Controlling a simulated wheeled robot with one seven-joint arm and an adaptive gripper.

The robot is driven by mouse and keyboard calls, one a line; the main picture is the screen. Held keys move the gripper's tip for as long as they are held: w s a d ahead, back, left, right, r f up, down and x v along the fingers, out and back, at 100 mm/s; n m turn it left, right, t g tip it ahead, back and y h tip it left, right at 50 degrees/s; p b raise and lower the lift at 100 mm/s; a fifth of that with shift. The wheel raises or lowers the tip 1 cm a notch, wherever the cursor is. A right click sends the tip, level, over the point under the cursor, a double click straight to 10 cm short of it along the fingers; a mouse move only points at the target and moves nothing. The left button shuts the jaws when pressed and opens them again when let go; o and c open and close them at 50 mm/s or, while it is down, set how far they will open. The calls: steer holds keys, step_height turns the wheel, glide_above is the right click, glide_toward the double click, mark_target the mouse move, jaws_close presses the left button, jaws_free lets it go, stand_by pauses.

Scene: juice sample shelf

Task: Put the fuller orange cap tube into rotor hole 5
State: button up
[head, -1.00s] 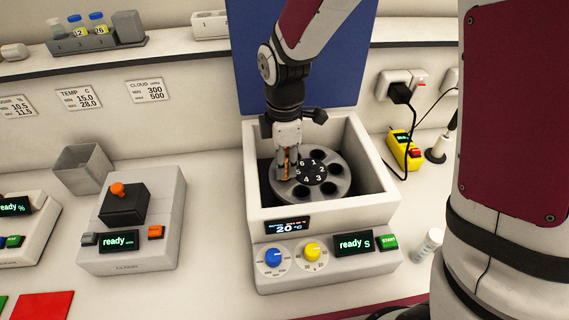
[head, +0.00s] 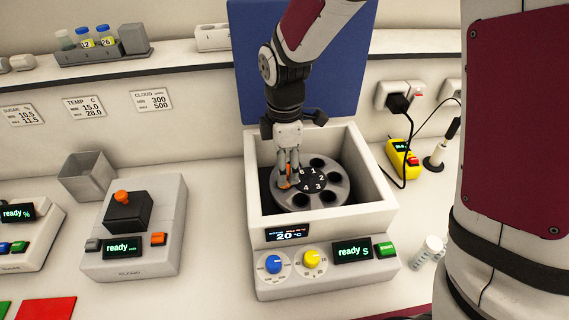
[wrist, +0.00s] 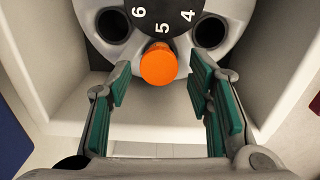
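The orange cap tube (wrist: 158,65) sits upright in the rotor at the place marked 5, with only its cap showing in the wrist view. Its level cannot be seen. The cap also shows in the head view (head: 285,183), partly hidden by my fingers. The rotor (head: 338,190) is a grey disc with a black numbered centre, inside the open centrifuge box (head: 378,218). My gripper (wrist: 160,95) is open, with its green-padded fingers apart on either side, clear of the cap. In the head view my gripper (head: 288,183) is low over the rotor's left front.
Rotor holes 4 (wrist: 208,30) and 6 (wrist: 114,26) look empty. The box walls stand close around my gripper. A small tube (head: 433,245) is at the box's right. A rack (head: 100,52) with blue-capped tubes is on the back shelf. An orange-knobbed device (head: 135,235) stands left.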

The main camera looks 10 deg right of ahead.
step_height(320, 180, up, 12)
steer(key=f, duration=0.1)
steer(key=s+d+r+m+t, duration=0.2)
steer(key=s+d+r+m, duration=0.2)
steer(key=s+m, duration=0.5)
steer(key=s+d+r+m+t, duration=0.3)
steer(key=s+d+r+m, duration=0.2)
steer(key=s+d+m, duration=0.3)
steer(key=shift+s+d+r+m+t, duration=0.15)
steer(key=shift+s+m+t, duration=0.15)
steer(key=shift+s+m, duration=0.55)
stand_by(0.5)
